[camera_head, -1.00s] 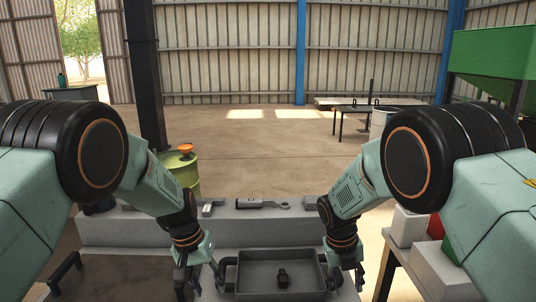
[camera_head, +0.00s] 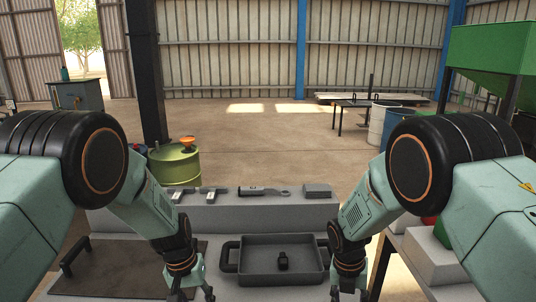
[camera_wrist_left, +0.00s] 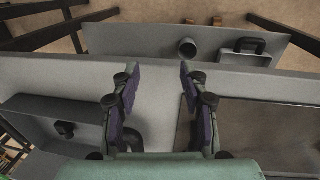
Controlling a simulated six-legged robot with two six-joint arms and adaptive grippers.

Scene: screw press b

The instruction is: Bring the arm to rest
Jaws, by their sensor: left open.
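My left gripper (camera_head: 190,294) hangs low at the left of the grey tray (camera_head: 234,282) in the head view, partly cut by the bottom edge. In the left wrist view its purple-padded fingers (camera_wrist_left: 156,92) stand wide apart with nothing between them, over the pale bench surface. My right gripper (camera_head: 349,294) points down just right of the tray; its fingertips are cut off, so I cannot tell its opening. The tray holds a small dark part (camera_head: 283,261), which also shows in the left wrist view (camera_wrist_left: 64,128).
Behind the tray, a raised grey ledge (camera_head: 230,219) carries a wrench-like tool (camera_head: 262,191), smaller tools and a grey block (camera_head: 317,190). A dark plate (camera_head: 110,270) lies at left. A green barrel (camera_head: 175,166) stands beyond.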

